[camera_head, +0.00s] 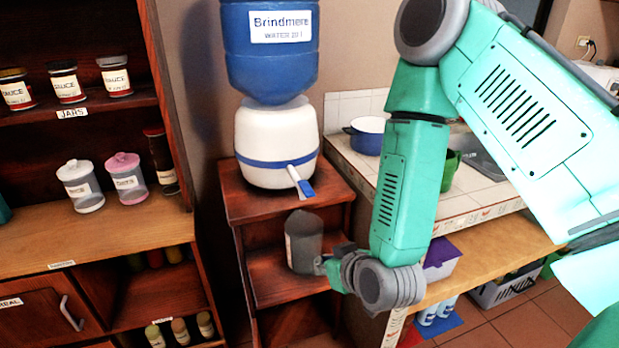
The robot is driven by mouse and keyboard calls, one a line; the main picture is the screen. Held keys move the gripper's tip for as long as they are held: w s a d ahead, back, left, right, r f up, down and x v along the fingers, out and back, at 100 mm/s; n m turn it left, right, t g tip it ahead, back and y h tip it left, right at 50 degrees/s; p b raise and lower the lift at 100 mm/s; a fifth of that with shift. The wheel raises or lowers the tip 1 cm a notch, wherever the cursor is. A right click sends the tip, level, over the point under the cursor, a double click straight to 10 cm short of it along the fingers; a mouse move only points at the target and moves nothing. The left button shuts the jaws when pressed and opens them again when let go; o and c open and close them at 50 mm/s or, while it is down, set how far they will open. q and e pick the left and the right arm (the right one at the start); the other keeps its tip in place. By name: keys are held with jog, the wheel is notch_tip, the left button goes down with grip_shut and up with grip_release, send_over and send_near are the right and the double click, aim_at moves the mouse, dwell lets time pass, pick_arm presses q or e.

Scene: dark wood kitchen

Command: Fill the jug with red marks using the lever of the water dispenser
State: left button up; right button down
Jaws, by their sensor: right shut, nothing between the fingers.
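The water dispenser has a blue bottle (270,45) on a white base (277,130). Its blue-tipped lever (302,184) sticks out at the lower front. A dark grey jug (303,240) is upright below the lever, at the stand's middle shelf. I see no red marks on it, and cannot tell whether it rests on the shelf. My right gripper (324,265) is at the jug's lower right side, shut with nothing between its fingers. Whether it touches the jug is unclear. My left gripper is out of view.
The dark wood stand (260,203) carries the dispenser. A shelf unit with jars (85,185) is at the left. A tiled counter (350,108) with a blue pot (367,140) is at the right, partly behind my right arm.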

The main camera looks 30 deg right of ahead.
jog(key=w+d+r+m+t+h, duration=0.1)
jog(key=w+d+r+t, duration=0.1)
jog(key=r, duration=0.5)
jog(key=w+d+r+t+h+p, duration=0.1)
jog(key=w+d+r, duration=0.1)
jog(key=r, duration=0.4)
jog(key=shift+w+r+m+t+h+p, duration=0.3)
jog(key=shift+w+r+m+t, duration=0.1)
jog(key=shift+w, duration=0.45)
jog(key=p, duration=0.1)
send_over(311, 194)
notch_tip(311, 194, down, 3)
jog(key=shift+w+d+r, duration=0.15)
jog(key=shift+r, duration=0.05)
jog(key=f, duration=0.2)
jog(key=shift+s+f, duration=0.2)
jog(key=shift+f, duration=0.8)
